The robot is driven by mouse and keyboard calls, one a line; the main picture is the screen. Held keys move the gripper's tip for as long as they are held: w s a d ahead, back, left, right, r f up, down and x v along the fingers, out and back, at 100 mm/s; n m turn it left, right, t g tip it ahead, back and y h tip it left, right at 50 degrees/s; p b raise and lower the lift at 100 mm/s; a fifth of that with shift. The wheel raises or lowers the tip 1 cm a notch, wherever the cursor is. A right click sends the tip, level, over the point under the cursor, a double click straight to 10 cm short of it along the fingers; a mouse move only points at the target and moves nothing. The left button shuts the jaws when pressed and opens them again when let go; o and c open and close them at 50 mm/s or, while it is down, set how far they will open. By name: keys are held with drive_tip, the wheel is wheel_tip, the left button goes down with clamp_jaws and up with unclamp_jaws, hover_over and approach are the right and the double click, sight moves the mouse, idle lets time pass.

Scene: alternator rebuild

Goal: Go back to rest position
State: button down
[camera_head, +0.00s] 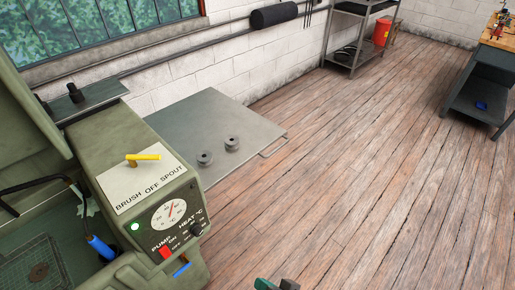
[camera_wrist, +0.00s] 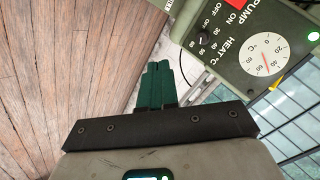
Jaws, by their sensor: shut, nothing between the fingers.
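My gripper shows at the bottom edge of the head view (camera_head: 277,284), over the wooden floor, to the right of the green machine. In the wrist view my gripper (camera_wrist: 158,82) has its green fingers together with nothing between them. The green parts washer (camera_head: 135,175) fills the left of the head view. Its panel has a dial (camera_head: 169,213), a lit green lamp, a red pump switch (camera_head: 165,252) and a black heat knob (camera_head: 197,230). The same panel (camera_wrist: 255,45) shows at the upper right of the wrist view, apart from my fingers.
Two grey round parts (camera_head: 232,144) sit on a metal side shelf (camera_head: 215,112) beside the washer. A yellow lever (camera_head: 143,158) stands on the washer's top. A metal rack (camera_head: 350,38) and red bin (camera_head: 382,32) stand at the back, a workbench (camera_head: 485,85) at right. The floor between is clear.

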drive_tip(key=s+d+r+g+h, duration=0.1)
drive_tip(key=s+d+g+h, duration=0.1)
drive_tip(key=s+d, duration=0.3)
drive_tip(key=s+d+r+g+h, duration=0.1)
drive_tip(key=s+d, duration=0.4)
drive_tip(key=d, duration=0.7)
drive_tip(key=s+d+r+g+h, duration=0.1)
drive_tip(key=s+d+g+h, duration=0.2)
drive_tip(key=s+d+h, duration=0.2)
drive_tip(key=d, duration=0.3)
drive_tip(key=shift+s+d+n+g, duration=0.3)
drive_tip(key=shift+s+d, duration=0.05)
drive_tip(key=shift+s, duration=0.05)
drive_tip(key=shift+a, duration=0.1)
